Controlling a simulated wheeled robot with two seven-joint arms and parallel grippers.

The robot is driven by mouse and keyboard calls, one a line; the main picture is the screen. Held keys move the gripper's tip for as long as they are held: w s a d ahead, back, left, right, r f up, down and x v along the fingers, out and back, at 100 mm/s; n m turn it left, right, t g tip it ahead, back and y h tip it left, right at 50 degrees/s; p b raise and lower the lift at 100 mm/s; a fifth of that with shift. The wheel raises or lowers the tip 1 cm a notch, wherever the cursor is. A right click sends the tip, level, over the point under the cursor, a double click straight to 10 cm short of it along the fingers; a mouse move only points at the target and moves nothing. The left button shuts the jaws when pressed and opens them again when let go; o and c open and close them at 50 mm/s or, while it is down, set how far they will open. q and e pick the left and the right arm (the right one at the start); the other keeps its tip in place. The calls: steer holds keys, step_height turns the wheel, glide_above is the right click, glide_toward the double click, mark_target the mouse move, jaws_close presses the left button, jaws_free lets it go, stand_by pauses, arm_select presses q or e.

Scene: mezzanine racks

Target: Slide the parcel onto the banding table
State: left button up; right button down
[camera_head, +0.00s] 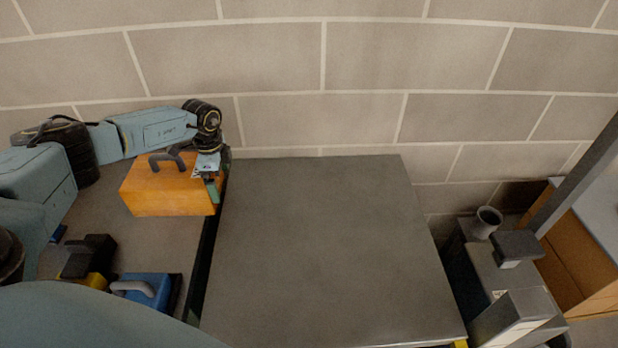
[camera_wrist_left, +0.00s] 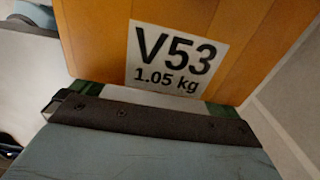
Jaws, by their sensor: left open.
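The parcel is an orange box (camera_head: 165,195) with a grey handle on top. It stands on the dark left surface (camera_head: 100,210), at that surface's right edge. My left gripper (camera_head: 213,188) is open at the parcel's right end, reaching down from above. In the left wrist view the parcel's orange face (camera_wrist_left: 215,25), with a white label reading "V53 1.05 kg", is close in front of the gripper (camera_wrist_left: 150,97). I cannot tell whether they touch. The banding table appears to be the wide, bare grey top (camera_head: 320,250) in the middle. My right gripper is not in view.
A dark gap (camera_head: 205,265) separates the left surface from the grey top. A blue case (camera_head: 148,290) and a black and yellow case (camera_head: 90,260) stand nearer on the left. A grey machine (camera_head: 505,280) stands at the right. A block wall (camera_head: 400,60) closes the back.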

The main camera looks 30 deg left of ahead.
arm_select(q)
steer(key=shift+s+a, duration=0.3)
steer(key=shift+a, duration=0.2)
steer(key=shift+s+a, duration=0.3)
steer(key=shift+a, duration=0.2)
stand_by(0.8)
steer(key=shift+d, duration=0.1)
steer(key=shift+w+d+p, duration=0.35)
steer(key=shift+w+d, duration=0.05)
steer(key=shift+d, duration=0.25)
steer(key=shift+w+d+p, duration=0.3)
steer(key=shift+w+d, duration=0.1)
steer(key=shift+d, duration=0.2)
step_height(320, 180, up, 13)
steer(key=p, duration=1.3)
